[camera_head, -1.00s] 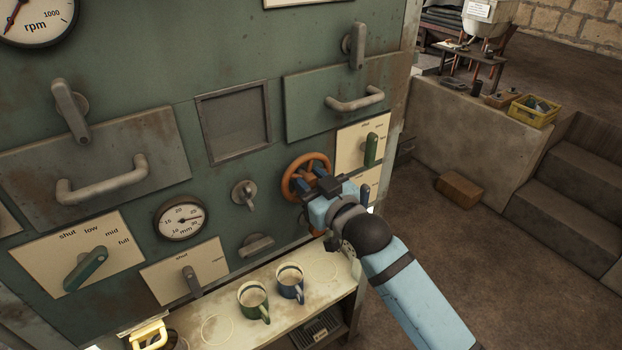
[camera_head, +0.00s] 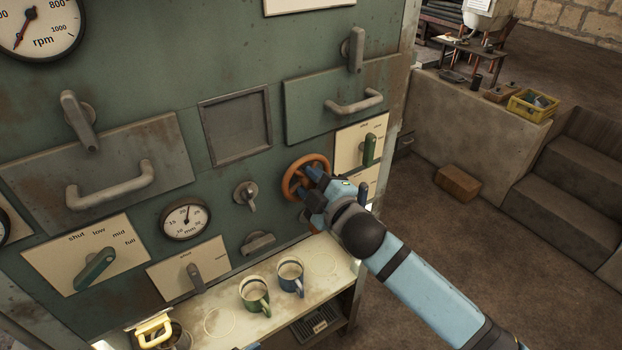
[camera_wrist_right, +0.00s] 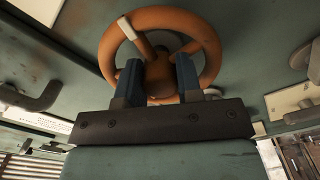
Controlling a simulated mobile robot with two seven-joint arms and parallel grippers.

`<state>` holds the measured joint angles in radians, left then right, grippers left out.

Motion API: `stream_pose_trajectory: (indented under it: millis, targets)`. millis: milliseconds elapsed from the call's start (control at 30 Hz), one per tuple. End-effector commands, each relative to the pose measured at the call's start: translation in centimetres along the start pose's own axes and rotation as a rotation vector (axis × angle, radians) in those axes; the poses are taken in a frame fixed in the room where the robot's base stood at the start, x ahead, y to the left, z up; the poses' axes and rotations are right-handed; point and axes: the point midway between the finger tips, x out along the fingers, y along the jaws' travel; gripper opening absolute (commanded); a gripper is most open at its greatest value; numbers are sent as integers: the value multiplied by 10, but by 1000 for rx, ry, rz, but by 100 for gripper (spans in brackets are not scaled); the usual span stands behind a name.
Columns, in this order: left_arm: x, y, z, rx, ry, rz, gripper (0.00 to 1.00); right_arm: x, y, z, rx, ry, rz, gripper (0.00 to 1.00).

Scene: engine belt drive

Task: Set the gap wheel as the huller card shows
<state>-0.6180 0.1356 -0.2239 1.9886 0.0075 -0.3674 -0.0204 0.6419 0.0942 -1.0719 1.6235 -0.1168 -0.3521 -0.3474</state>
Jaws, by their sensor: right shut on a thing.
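The gap wheel (camera_head: 288,181) is an orange-brown handwheel on the green machine front. My right gripper (camera_head: 316,181) covers its lower right part. In the right wrist view, the wheel (camera_wrist_right: 212,45) fills the top, with a pale mark on its upper left. There my right gripper's two blue fingers (camera_wrist_right: 158,78) are shut on the wheel around its hub area. A round mm gauge (camera_head: 185,218) left of the wheel has its needle pointing nearly straight up, near the 20. I cannot identify the huller card for sure.
A grey knob (camera_head: 245,195) and a lever plate (camera_head: 364,146) flank the wheel. Below, a shelf (camera_head: 222,334) holds a green mug (camera_head: 254,294) and a blue mug (camera_head: 290,276). A pale card (camera_head: 479,7) at the far upper right is unreadable.

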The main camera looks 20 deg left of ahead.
Motion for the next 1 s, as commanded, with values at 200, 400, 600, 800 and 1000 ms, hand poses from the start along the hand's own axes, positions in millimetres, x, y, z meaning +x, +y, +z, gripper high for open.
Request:
stream_pose_trajectory:
  millis: [200, 400, 600, 800, 1000]
  targets:
    - [-3, 0, -3, 0, -1, -1, 43, 0, 1, 0, -139, 0, 0, 9]
    - [-4, 0, -4, -1, -1, -1, 43, 0, 1, 0, -217, 0, 0, 9]
    - [-4, 0, -5, -1, -2, -2, 43, 0, 0, 0, -251, 0, 0, 9]
    - [-4, 0, -5, -1, -2, -2, 43, 0, 0, 0, -257, 0, 1, 9]
    - [-4, 0, -4, -2, -2, -2, 43, 0, 0, 0, -256, 0, 1, 9]
